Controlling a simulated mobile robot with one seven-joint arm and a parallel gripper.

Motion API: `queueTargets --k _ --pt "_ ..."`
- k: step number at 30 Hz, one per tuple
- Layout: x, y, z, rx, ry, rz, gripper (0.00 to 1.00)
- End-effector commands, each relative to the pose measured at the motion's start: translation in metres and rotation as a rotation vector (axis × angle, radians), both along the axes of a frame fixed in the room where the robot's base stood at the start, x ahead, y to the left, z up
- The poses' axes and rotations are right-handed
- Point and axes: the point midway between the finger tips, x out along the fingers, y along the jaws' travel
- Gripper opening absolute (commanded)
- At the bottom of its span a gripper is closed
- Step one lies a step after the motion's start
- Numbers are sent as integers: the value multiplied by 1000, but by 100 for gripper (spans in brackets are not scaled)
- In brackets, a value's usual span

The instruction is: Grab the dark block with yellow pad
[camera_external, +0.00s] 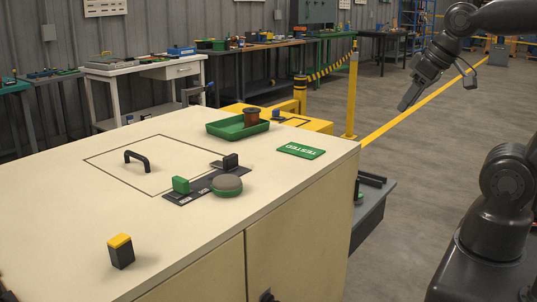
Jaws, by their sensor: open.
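The dark block with a yellow pad on top (121,256) stands upright near the front left of the cream cabinet top (60,215). Nothing touches it. My gripper (404,106) is at the upper right, in the air beyond the right side of the cabinet and far from the block. It points down and to the left, and it is open with nothing seen in it. The gap between its fingers is too small to make out.
A dark plate with a green block (181,185), a dark block (230,161) and a round grey-topped piece (227,185) lies mid-cabinet. The front left is clear.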

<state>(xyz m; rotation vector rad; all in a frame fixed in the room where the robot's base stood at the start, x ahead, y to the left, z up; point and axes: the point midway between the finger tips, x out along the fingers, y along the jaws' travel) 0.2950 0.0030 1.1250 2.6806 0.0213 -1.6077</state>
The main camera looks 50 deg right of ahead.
Motion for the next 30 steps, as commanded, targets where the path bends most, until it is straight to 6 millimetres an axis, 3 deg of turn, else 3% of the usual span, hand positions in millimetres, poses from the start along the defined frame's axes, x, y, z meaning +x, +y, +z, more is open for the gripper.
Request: queueTargets --k 5,14,22,30 --pt "36 24 23 -37 22 128 45" --pt "120 107 59 -114 60 459 45" --pt "182 206 68 -153 82 762 45" --pt "223 321 53 -163 94 1066 45"
